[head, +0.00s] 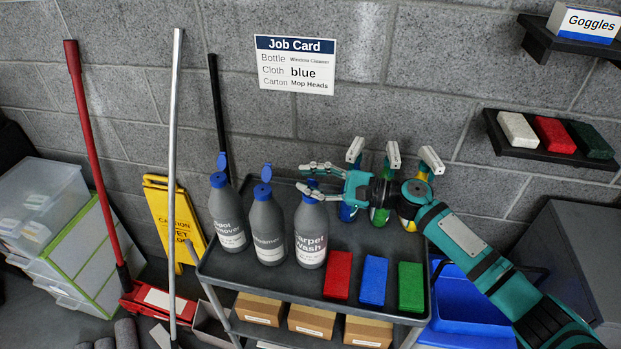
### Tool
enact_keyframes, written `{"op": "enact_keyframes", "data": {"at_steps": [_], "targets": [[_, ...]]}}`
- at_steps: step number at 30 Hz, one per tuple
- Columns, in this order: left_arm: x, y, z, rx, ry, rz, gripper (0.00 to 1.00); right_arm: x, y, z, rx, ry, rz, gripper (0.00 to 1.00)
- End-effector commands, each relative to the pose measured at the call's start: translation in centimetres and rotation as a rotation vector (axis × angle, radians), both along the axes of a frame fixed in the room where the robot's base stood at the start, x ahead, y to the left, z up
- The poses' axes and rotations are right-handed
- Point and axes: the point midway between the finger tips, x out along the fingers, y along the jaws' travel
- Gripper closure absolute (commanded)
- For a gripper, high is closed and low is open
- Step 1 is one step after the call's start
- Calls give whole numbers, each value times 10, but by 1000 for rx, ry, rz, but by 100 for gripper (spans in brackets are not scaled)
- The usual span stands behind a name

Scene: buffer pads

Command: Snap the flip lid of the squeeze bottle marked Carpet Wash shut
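The grey squeeze bottle marked Carpet Wash (311,236) stands upright on the cart's top, rightmost of three similar bottles. A bit of its blue cap (312,184) shows at my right gripper; the fingers hide much of it, so I cannot tell how its flip lid stands. My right gripper (303,178) reaches in from the right, with its fingers apart, one above the other, at the cap's height. I cannot tell whether they touch it. My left gripper is not in view.
Two bottles with blue lids raised, one marked Spot Remover (229,228) and another (267,232), stand close on the left. Spray bottles (379,216) stand behind my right gripper. Red (338,275), blue (373,281) and green (411,287) blocks lie in front on the grey cart (285,294).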

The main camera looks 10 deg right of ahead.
Motion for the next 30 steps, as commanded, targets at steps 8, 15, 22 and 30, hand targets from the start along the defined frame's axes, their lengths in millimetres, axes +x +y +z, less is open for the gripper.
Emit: {"op": "enact_keyframes", "data": {"at_steps": [8, 15, 22, 30], "targets": [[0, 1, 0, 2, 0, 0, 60, 0, 0, 0, 0, 0, 0, 100], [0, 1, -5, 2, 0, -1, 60, -1, 1, -3, -7, -18, 2, 100], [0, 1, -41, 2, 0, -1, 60, -8, 3, -14, -77, -203, 2, 100], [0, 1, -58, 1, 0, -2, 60, -11, 4, -13, -136, -343, 2, 100]]}}
